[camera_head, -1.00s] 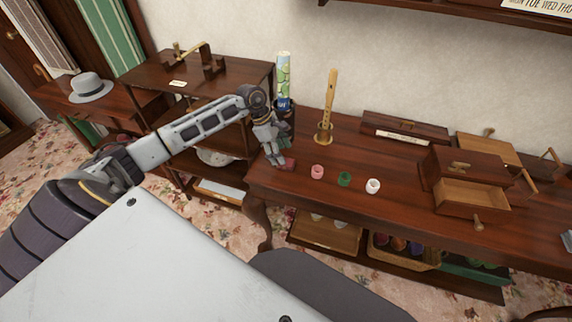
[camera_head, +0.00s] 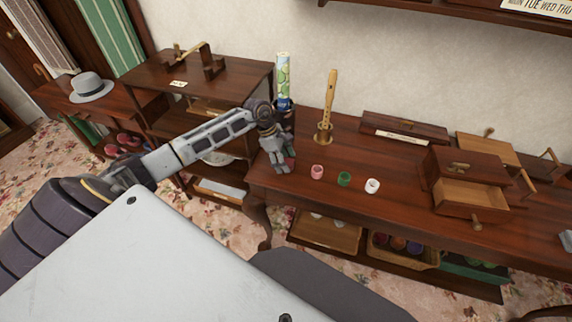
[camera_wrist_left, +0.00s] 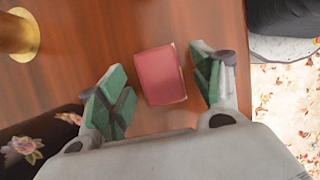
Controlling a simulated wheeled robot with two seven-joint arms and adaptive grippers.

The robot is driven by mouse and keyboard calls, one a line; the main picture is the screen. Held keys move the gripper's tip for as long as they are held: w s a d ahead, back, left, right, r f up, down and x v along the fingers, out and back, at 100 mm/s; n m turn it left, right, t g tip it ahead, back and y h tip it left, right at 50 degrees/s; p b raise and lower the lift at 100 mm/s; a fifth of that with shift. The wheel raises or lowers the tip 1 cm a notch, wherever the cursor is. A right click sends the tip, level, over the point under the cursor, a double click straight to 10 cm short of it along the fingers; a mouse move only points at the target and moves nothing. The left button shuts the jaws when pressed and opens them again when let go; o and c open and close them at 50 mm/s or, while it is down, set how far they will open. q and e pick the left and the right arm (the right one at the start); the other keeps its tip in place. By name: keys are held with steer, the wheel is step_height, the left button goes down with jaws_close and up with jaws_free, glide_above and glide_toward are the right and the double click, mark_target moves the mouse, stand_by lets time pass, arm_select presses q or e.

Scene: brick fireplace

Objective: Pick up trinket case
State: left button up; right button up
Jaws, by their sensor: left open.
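The trinket case appears to be the small pinkish-red box (camera_wrist_left: 160,75) on the wooden table top. In the left wrist view it lies between the two green-padded fingers of my left gripper (camera_wrist_left: 160,82), with visible gaps on both sides. My left gripper (camera_head: 280,168) is open and points down over the table's left end in the head view. There it hides most or all of the red box. My right gripper is in neither view.
On the table (camera_head: 310,203), pink (camera_head: 317,172), green (camera_head: 344,179) and white (camera_head: 372,186) cups stand right of the gripper. A flute on a brass stand (camera_head: 325,136) and a patterned tube (camera_head: 283,75) are behind. A small drawer box (camera_head: 470,165) stands further right.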

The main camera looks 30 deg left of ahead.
arm_select(q)
steer(key=c, duration=1.1)
steer(key=shift+r, duration=0.1)
step_height(320, 180, up, 10)
steer(key=shift+b, duration=0.3)
